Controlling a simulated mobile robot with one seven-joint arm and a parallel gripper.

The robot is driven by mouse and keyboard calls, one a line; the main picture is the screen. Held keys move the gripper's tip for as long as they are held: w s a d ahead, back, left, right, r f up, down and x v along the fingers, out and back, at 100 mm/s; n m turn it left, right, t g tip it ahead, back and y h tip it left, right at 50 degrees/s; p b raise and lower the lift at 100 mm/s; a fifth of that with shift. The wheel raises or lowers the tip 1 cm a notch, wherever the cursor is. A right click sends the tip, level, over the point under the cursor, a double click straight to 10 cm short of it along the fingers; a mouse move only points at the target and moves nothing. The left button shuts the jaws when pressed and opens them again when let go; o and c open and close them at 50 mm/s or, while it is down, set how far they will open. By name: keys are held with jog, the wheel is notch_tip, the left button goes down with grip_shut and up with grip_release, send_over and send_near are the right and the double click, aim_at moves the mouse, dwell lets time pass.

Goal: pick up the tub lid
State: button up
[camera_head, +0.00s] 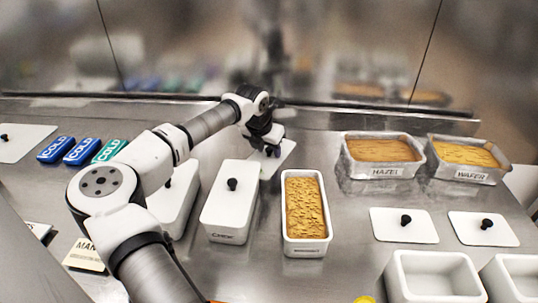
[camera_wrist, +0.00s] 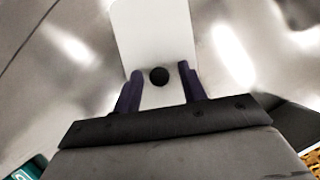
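A white tub lid (camera_head: 284,158) lies on the steel counter behind the uncovered tub, partly hidden by my gripper (camera_head: 268,148). In the wrist view the lid (camera_wrist: 155,35) is a white plate with a round black knob (camera_wrist: 159,76). My gripper (camera_wrist: 160,88) is open, with one dark finger to the left of the knob and one to the right. There are gaps between the knob and both fingers. I cannot tell how far the fingertips are above the lid. The uncovered tub (camera_head: 306,247) is white and full of a yellow-orange filling.
A lidded tub (camera_head: 230,215) stands left of the open one, and another (camera_head: 180,205) is partly behind my arm. Metal pans marked HAZEL (camera_head: 384,172) and WAFER (camera_head: 472,177) stand right. Two more lids (camera_head: 390,231) (camera_head: 468,235) lie before them. Blue COLD packs (camera_head: 56,150) lie left.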

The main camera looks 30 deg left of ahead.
grip_shut()
jog(key=shift+r, duration=0.1)
